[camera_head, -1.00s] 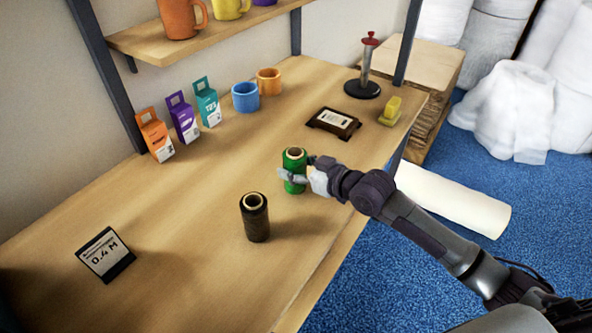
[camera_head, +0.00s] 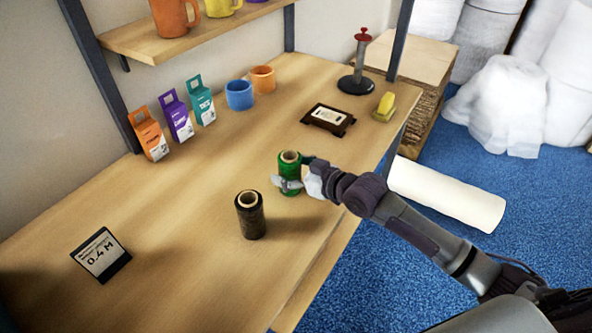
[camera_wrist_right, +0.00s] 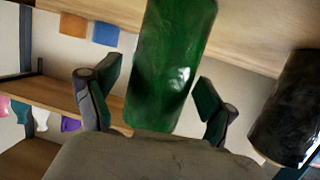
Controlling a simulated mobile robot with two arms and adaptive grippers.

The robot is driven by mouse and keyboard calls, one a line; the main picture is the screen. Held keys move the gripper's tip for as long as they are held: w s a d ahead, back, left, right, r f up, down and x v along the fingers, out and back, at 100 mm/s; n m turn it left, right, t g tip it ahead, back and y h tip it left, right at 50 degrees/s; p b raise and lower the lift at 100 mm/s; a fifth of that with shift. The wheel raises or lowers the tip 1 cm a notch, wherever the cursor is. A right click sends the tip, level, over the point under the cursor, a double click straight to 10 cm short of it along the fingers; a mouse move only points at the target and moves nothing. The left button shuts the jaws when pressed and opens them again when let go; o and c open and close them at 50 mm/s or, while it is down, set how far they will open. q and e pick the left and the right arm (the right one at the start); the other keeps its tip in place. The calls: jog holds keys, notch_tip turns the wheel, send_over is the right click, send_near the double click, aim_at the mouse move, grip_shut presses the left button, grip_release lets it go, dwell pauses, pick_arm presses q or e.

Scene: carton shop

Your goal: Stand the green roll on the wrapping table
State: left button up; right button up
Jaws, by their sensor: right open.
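The green roll (camera_head: 289,162) stands upright on the wrapping table (camera_head: 180,225), near its front edge. My right gripper (camera_head: 292,178) is at the green roll, with its fingers open on either side of it. In the right wrist view the green roll (camera_wrist_right: 170,65) rises between the two open fingers (camera_wrist_right: 155,100), with gaps visible beside it. The roll's lower part is partly hidden by a finger in the head view. My left gripper is not in view.
A black roll (camera_head: 250,215) stands close by on the table, left of my right gripper; it also shows in the right wrist view (camera_wrist_right: 290,110). A sign (camera_head: 101,255), cartons (camera_head: 177,115), mugs (camera_head: 239,95), a dark tray (camera_head: 328,119) and a red-topped stand (camera_head: 358,75) are on the table.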

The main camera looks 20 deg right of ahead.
jog(key=shift+s+d, duration=0.15)
jog(key=shift+s, duration=0.05)
jog(key=b+v, duration=0.1)
jog(key=v, duration=1)
jog(key=shift+s+r, duration=0.2)
jog(key=shift+r, duration=0.1)
jog(key=shift+d, duration=0.1)
